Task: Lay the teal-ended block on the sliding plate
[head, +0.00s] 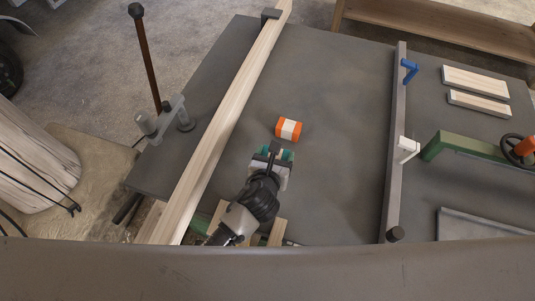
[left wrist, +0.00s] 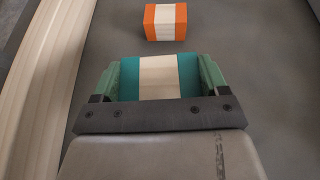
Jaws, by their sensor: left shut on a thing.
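The teal-ended block (left wrist: 160,77) has a pale wood middle and teal ends. It sits between the green fingers of my left gripper (left wrist: 160,80), which is shut on it. In the head view the left gripper (head: 287,157) is over the dark table, right of a long pale beam, and mostly hides the block. An orange-ended block (head: 289,129) with a pale middle lies just beyond it, apart from it; it also shows in the left wrist view (left wrist: 165,22). I cannot tell for certain which surface is the sliding plate. My right gripper is out of view.
The long wooden beam (head: 215,135) runs along the left of the dark table (head: 330,75). A grey rail (head: 396,130) with blue and white clamps stands right of the middle. Further right are two pale boards (head: 475,80), a green clamp (head: 465,146) and a grey plate (head: 480,226).

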